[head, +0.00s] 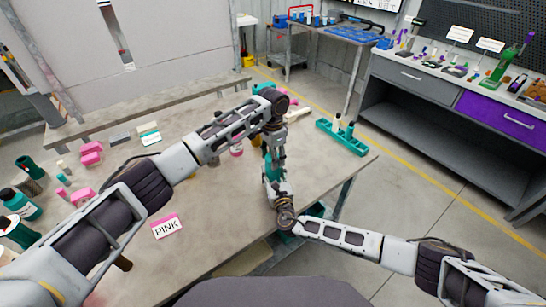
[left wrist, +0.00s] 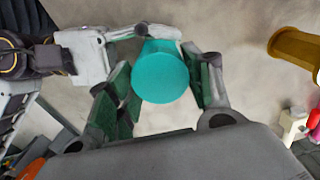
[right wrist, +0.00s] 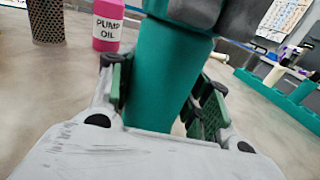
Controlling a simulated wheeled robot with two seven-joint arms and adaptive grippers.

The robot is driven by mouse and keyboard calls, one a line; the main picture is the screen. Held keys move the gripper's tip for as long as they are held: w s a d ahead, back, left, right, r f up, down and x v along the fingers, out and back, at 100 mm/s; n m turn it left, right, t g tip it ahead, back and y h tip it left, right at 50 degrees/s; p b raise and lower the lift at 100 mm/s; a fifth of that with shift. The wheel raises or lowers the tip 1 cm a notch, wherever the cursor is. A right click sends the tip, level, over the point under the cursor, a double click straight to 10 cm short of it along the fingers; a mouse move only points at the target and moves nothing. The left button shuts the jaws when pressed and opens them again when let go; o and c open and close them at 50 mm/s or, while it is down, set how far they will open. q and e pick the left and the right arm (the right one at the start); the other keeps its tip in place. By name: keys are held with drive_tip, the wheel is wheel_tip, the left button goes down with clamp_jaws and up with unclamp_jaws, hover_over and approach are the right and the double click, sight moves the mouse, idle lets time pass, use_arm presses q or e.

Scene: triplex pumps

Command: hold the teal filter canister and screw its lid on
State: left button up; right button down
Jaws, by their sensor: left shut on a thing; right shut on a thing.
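The teal filter canister (right wrist: 165,75) stands between the fingers of my right gripper (right wrist: 163,98), whose green pads press on its sides. In the left wrist view a round teal top, the lid (left wrist: 160,78), sits between the green pads of my left gripper (left wrist: 160,85). In the head view my left gripper (head: 274,140) reaches down from above and my right gripper (head: 270,178) meets it from the near side, over the table. The arms and fingers hide much of the canister there. The seam between lid and canister is hidden, so I cannot tell how they sit together.
A pink bottle marked PUMP OIL (right wrist: 107,27) and a perforated dark cylinder (right wrist: 46,20) stand beyond the canister. A teal rack (head: 342,138) lies near the table's right edge. Several bottles and pink parts crowd the left.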

use_arm(q)
drive_tip(key=m, duration=0.4)
drive_tip(key=o, duration=1.2)
drive_tip(key=shift+r, duration=0.1)
wheel_tip(320, 180, up, 12)
idle(0.4)
use_arm(e)
drive_tip(key=c, duration=0.6)
unclamp_jaws()
drive_tip(key=shift+s, duration=0.2)
drive_tip(key=shift+v, duration=5.85)
